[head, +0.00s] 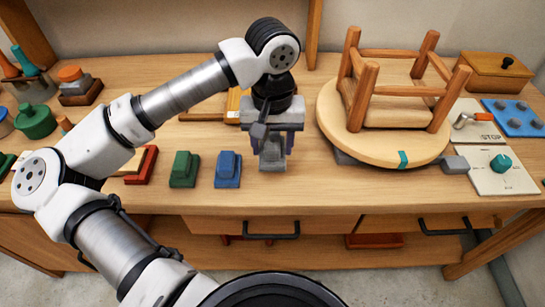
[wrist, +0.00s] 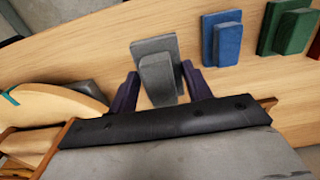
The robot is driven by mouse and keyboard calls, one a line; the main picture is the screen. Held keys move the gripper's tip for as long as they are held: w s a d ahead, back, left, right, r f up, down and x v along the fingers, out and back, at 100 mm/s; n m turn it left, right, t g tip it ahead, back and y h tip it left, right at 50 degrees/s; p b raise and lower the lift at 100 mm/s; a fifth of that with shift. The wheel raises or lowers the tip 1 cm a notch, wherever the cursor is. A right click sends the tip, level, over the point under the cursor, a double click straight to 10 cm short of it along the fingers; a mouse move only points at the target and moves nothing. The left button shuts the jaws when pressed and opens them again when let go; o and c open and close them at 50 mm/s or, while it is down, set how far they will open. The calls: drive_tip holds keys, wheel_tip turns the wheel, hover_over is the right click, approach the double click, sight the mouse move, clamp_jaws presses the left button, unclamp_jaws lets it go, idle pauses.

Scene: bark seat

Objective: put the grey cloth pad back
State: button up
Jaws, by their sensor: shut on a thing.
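The grey cloth pad (head: 271,158) is a flat block with a raised grip on top. It also shows in the wrist view (wrist: 155,45). My gripper (head: 272,147) points down over the bench, right of the blue pad. Its two dark purple fingers close on the raised grip of the grey pad from both sides, also seen in the wrist view at my gripper (wrist: 162,84). The pad's underside is hidden, so I cannot tell whether it touches the bench.
A blue pad (head: 228,170) and a green pad (head: 184,169) stand to the left in a row. A round turntable (head: 340,135) bearing an upturned wooden stool (head: 365,75) stands close on the right. Bare bench top (head: 310,185) lies in front.

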sight(272, 142)
wheel_tip(272, 142, down, 6)
drive_tip(key=shift+r+p, duration=0.1)
drive_tip(key=shift+p, duration=0.3)
drive_tip(key=shift+f+b, duration=0.2)
drive_tip(key=shift+b, duration=0.15)
drive_tip(key=o, duration=1)
drive_tip(key=shift+r, duration=0.1)
wheel_tip(272, 142, up, 12)
drive_tip(key=shift+r+b, duration=0.1)
drive_tip(key=shift+b, duration=0.35)
